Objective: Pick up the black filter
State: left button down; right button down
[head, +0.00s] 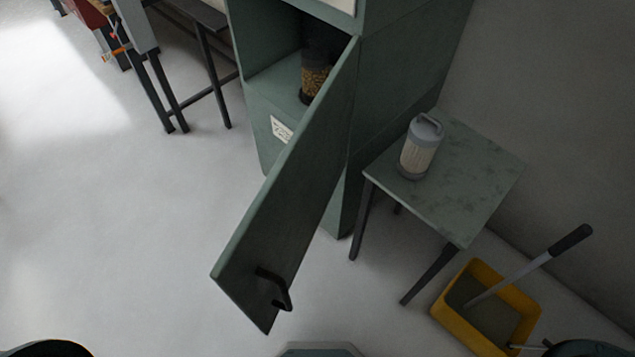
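The black filter (316,80) stands inside the open green cabinet (265,95), on its floor. It is a dark cylinder with a brownish, speckled lower part. Its upper part is in shadow and its right side is partly hidden by the open cabinet door (300,190). A light filter (421,148) with a grey cap and handle stands upright on the small side table (475,180) right of the cabinet. Neither of my grippers is in view; only parts of my own body show along the bottom edge.
The door swings out toward me, with a black handle (274,288) near its free end. A yellow bin (462,325) with a long-handled tool (530,265) stands at the lower right by the wall. A dark-legged table (205,60) is at upper left. The floor at left is clear.

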aim_at(315, 58)
jog(key=j+z, duration=0.6)
jog(key=i+j+z, duration=0.15)
jog(key=j+z, duration=0.3)
jog(key=j, duration=0.15)
jog(key=j+z, duration=0.45)
jog(key=j, duration=0.15)
jog(key=j+z, duration=0.45)
jog(key=j, duration=0.15)
